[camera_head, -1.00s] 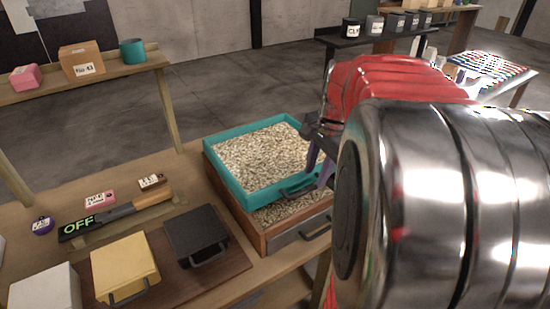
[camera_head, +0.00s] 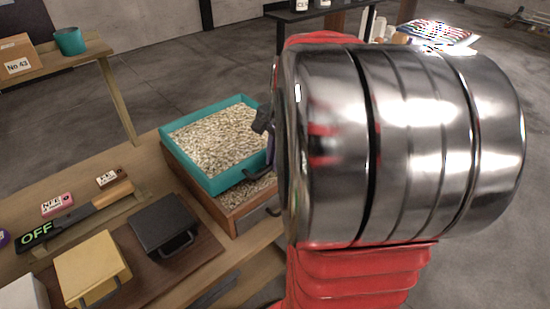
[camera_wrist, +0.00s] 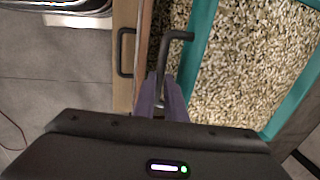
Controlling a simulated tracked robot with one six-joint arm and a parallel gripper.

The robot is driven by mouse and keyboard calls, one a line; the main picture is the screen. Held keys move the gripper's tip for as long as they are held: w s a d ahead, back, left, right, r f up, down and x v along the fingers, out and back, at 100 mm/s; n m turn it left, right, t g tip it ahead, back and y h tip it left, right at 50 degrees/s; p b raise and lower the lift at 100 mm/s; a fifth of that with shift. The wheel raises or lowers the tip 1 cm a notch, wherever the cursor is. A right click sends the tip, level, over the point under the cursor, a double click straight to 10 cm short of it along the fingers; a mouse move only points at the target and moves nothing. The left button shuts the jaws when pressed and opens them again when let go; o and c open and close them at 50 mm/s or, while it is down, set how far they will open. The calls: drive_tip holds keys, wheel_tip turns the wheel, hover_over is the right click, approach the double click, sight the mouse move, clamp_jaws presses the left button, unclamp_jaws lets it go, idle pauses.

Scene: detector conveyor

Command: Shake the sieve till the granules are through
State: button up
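The sieve (camera_head: 222,184) is a teal square tray full of pale granules (camera_head: 215,140). It sits over a wooden box (camera_head: 199,194), set back so that granules in the box show along its near edge. In the wrist view the teal rim (camera_wrist: 198,52) and a bent dark handle (camera_wrist: 178,35) show. My gripper (camera_wrist: 160,100) has its purple fingers close together around the handle's lower part. In the head view my arm hides most of the gripper. Whether the sieve rests fully on the box is hard to tell.
A black lidded box (camera_head: 163,223) and a yellow one (camera_head: 92,266) stand left of the wooden box on the bench. Behind them is a bar with a green OFF sign (camera_head: 36,234). A shelf with a teal cup (camera_head: 70,41) stands at the back left.

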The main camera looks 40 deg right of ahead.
clamp_jaws()
drive_tip(key=shift+s, duration=0.1)
drive_tip(key=s, duration=0.5)
drive_tip(key=shift+s+a, duration=0.15)
drive_tip(key=shift+s, duration=0.1)
drive_tip(key=o, duration=0.6)
unclamp_jaws()
drive_tip(key=shift+c, duration=0.2)
